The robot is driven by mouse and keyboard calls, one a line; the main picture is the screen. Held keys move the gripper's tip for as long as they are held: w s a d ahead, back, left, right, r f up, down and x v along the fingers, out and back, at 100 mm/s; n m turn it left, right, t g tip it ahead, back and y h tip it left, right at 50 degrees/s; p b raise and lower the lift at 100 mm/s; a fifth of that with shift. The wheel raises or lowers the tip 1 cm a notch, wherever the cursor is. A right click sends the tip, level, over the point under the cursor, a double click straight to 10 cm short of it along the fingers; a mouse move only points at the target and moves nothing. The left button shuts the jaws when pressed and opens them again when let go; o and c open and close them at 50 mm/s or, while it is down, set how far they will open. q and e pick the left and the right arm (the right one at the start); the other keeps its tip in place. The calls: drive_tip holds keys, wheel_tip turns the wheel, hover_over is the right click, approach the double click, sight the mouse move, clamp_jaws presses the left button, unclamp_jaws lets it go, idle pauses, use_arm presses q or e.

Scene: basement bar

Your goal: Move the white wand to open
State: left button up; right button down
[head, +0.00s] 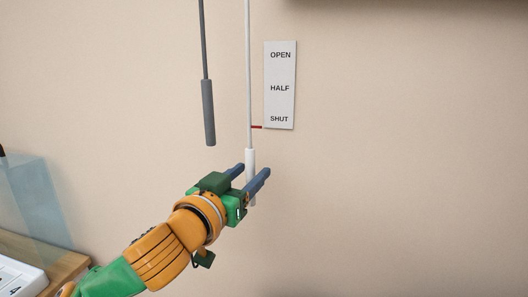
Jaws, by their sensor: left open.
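The white wand (250,162) hangs on a thin white rod in front of the wall. A red pointer (257,127) beside the rod is near SHUT on the label plate (281,85), which reads OPEN, HALF and SHUT from top to bottom. My left gripper (252,179) is open, with its two blue-grey fingers on either side of the wand's handle. The fingers partly hide the lower handle. I cannot tell whether they touch it. My right gripper is not in view.
A grey wand (208,112) hangs on a dark rod to the left of the white one. At the lower left are a wooden surface (62,264), a clear bluish panel (45,205) and a white numbered item (18,277). The wall to the right is clear.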

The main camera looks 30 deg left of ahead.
use_arm(q)
drive_tip(key=w, duration=0.4)
drive_tip(key=shift+w+a, duration=0.15)
drive_tip(key=shift+w, duration=0.25)
drive_tip(key=shift+s+r, duration=0.1)
drive_tip(key=shift+s, duration=0.15)
drive_tip(key=shift+c, duration=1.2)
drive_tip(key=shift+s, duration=0.1)
clamp_jaws()
